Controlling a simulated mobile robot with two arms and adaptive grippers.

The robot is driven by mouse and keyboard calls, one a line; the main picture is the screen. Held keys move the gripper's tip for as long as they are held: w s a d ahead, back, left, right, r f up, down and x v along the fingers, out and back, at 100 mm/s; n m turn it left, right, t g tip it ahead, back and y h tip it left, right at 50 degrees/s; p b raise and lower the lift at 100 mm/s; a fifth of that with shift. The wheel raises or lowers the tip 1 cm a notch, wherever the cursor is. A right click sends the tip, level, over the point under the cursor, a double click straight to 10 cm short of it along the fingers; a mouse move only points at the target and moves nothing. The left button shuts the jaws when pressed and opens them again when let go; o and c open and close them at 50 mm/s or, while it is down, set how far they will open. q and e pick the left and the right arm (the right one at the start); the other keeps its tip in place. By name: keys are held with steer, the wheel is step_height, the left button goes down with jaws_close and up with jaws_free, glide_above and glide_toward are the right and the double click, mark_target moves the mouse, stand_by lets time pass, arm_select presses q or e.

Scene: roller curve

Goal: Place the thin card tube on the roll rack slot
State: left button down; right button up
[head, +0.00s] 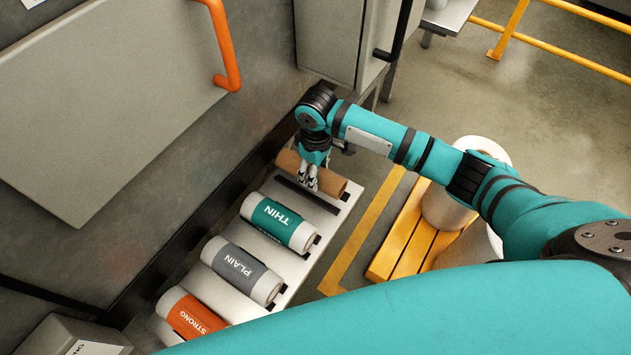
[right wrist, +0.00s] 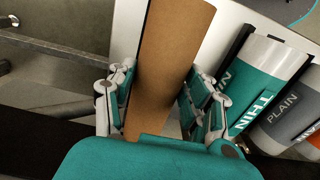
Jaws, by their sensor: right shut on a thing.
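The plain brown card tube (head: 328,184) is at the far end of the pale roll rack (head: 262,225). My right gripper (head: 309,183) reaches down onto it and is shut on it. In the right wrist view the tube (right wrist: 168,65) runs lengthwise between both fingers (right wrist: 158,103), touching or close to both pads. A dark slotted strip (head: 307,194) shows on the rack between the tube and the THIN roll. I cannot tell whether the tube rests on the rack or hangs just above it. My left gripper is not in view.
The green THIN roll (head: 278,224), grey PLAIN roll (head: 241,270) and orange STRONG roll (head: 194,317) lie in a row on the rack. A machine wall (head: 105,110) stands to the left. A yellow pallet (head: 405,238) with white rolls is to the right.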

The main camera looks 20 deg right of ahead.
steer(key=shift+w+f, duration=0.15)
steer(key=shift+f, duration=0.55)
step_height(320, 180, down, 2)
steer(key=shift+f, duration=0.6)
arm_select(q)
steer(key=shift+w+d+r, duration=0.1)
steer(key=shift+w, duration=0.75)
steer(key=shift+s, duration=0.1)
arm_select(e)
steer(key=shift+f, duration=0.15)
steer(key=o, duration=1.3)
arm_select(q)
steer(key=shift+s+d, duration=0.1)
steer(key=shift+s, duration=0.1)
arm_select(e)
step_height(320, 180, up, 12)
steer(key=shift+r, duration=0.2)
